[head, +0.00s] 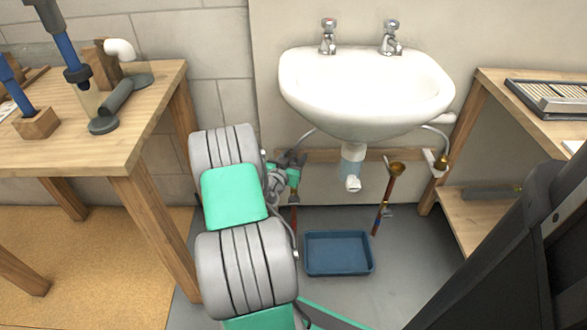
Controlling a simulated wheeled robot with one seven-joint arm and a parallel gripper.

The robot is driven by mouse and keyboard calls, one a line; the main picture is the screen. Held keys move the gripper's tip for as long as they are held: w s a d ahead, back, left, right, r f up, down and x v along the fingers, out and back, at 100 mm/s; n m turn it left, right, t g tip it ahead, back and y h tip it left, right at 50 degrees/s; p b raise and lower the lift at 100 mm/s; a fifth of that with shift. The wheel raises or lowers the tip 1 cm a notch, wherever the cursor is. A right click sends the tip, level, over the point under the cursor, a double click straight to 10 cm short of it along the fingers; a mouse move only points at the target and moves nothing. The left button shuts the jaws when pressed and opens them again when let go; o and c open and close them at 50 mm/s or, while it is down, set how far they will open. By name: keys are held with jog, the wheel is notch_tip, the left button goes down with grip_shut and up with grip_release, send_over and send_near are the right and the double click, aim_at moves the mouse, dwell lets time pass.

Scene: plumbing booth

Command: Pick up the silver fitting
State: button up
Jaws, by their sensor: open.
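I cannot make out the silver fitting for sure; it may be too small or hidden behind my arm. My gripper (291,166) is at the far end of my grey and green arm, below the left side of the white sink (366,88). It is open, and its fingers are small and partly hidden by the wrist. It is close to the pipework at the left under the sink; I cannot tell whether it touches anything.
A blue tray (339,254) lies on the floor. A wooden workbench (120,150) is at left; a wooden shelf unit (478,215) is at right.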

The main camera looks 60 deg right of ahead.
jog(key=c, duration=0.7)
grip_shut()
jog(key=shift+f, duration=0.1)
